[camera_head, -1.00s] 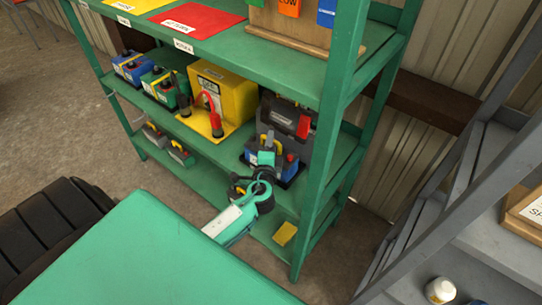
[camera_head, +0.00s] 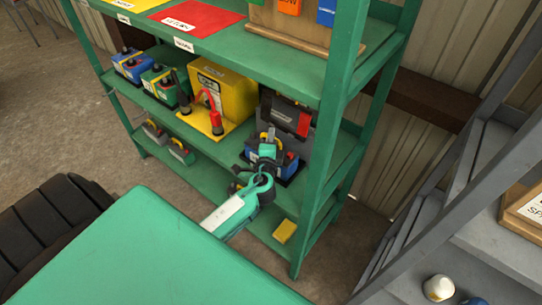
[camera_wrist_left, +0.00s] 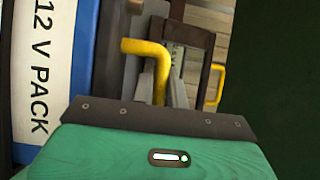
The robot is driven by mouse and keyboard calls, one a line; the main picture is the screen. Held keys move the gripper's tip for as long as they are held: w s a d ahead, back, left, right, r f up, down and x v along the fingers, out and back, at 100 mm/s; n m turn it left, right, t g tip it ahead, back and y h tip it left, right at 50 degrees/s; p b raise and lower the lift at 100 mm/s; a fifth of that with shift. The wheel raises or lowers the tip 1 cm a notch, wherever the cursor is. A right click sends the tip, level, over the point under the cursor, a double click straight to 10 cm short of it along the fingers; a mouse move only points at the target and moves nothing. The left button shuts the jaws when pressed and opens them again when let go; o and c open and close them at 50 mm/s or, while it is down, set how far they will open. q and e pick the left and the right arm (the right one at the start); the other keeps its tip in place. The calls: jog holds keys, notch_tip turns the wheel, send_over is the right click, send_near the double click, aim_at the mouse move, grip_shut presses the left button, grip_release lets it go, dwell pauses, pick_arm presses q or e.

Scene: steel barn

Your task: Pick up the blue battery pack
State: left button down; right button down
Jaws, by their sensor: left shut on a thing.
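The blue battery pack (camera_head: 289,167) stands upright at the right end of the green rack's middle shelf, with a yellow handle on top. My left gripper (camera_head: 266,151) is at its front, shut on the handle and hiding part of the pack. In the left wrist view, the pack (camera_wrist_left: 36,90) fills the left edge with a white "12 V PACK" label. Its yellow handle (camera_wrist_left: 158,62) shows just past the gripper's green body. I cannot tell whether the pack is clear of the shelf. My right gripper is not in view.
A dark grey charger-like box (camera_head: 290,120) with a red part stands behind the pack. A yellow unit (camera_head: 222,95) with red and black clamps is to its left, then other batteries (camera_head: 133,66). A green rack post (camera_head: 325,150) rises close on the right. A yellow block (camera_head: 285,231) lies below.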

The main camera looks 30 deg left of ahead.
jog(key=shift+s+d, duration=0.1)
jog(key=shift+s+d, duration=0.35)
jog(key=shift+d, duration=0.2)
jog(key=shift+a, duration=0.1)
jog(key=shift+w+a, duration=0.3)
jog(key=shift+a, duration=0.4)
